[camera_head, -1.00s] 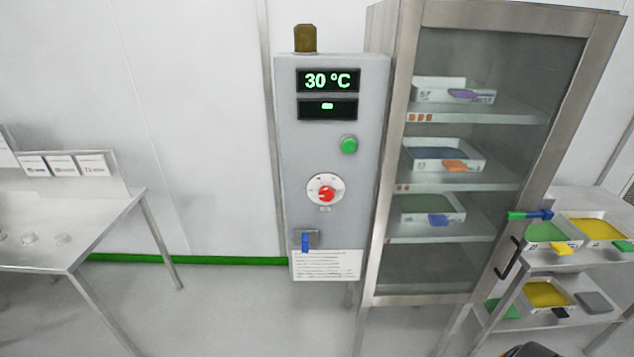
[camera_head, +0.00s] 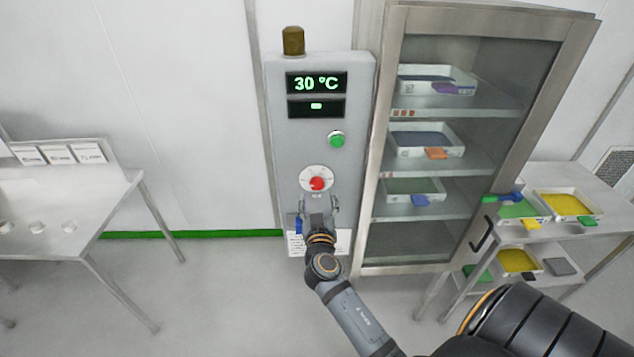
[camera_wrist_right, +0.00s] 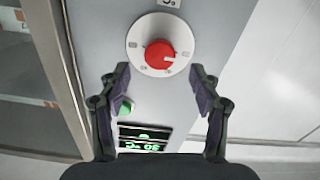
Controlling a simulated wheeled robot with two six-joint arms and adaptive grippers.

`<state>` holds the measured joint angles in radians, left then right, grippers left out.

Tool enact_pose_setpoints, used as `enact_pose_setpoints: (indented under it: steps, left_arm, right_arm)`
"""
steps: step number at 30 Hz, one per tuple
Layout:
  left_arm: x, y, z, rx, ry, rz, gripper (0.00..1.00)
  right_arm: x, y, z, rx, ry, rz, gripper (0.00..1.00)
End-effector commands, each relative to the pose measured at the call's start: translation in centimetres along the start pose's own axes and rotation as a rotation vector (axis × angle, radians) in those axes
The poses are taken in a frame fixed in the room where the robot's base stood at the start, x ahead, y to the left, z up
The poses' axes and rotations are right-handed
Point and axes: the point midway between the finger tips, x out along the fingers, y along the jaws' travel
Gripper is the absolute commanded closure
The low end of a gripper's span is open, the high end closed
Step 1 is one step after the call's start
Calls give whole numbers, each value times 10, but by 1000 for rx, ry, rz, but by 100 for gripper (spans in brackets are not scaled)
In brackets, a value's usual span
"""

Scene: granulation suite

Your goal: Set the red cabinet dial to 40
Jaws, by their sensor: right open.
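The red dial (camera_head: 317,184) sits on a round white plate on the front of the grey control cabinet (camera_head: 284,150). The cabinet's upper display (camera_head: 316,83) reads 30 °C. My right gripper (camera_head: 320,204) is just below the dial in the head view, its fingers spread and empty. In the right wrist view the red dial (camera_wrist_right: 159,55) lies ahead of and between the open fingers (camera_wrist_right: 161,75), apart from both. That view looks upside down, with the displays below the dial. My left gripper is in neither view.
A green button (camera_head: 336,139) is above the dial, and a blue-handled switch (camera_head: 298,225) is below it, partly beside my gripper. A glass-door cabinet (camera_head: 382,130) with trays stands close on the right. A steel table (camera_head: 110,190) is at left.

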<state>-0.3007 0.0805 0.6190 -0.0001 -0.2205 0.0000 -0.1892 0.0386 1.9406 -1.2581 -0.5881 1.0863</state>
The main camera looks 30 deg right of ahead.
Motion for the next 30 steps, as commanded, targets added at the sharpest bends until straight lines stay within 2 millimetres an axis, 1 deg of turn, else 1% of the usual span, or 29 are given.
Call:
enact_pose_setpoints:
  steps: [1, 3, 6, 9, 13, 19, 30]
  left_arm:
    - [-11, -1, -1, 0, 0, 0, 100]
    - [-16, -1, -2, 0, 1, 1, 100]
    - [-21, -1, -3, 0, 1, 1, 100]
    - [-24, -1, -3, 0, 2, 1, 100]
    - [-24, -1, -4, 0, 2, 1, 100]
    - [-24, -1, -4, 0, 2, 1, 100]
    - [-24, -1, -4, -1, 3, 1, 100]
  right_arm:
    - [12, 1, -7, -4, 2, 1, 36]
    - [26, 1, -6, -3, 1, 0, 36]
    - [41, 0, -4, -2, 0, 0, 36]
    - [51, 0, -2, -1, -1, 1, 36]
    - [56, 0, 0, 0, -1, 1, 36]
    - [55, 0, 1, 0, -2, 0, 36]
    - [55, 0, 0, 0, -2, 0, 87]
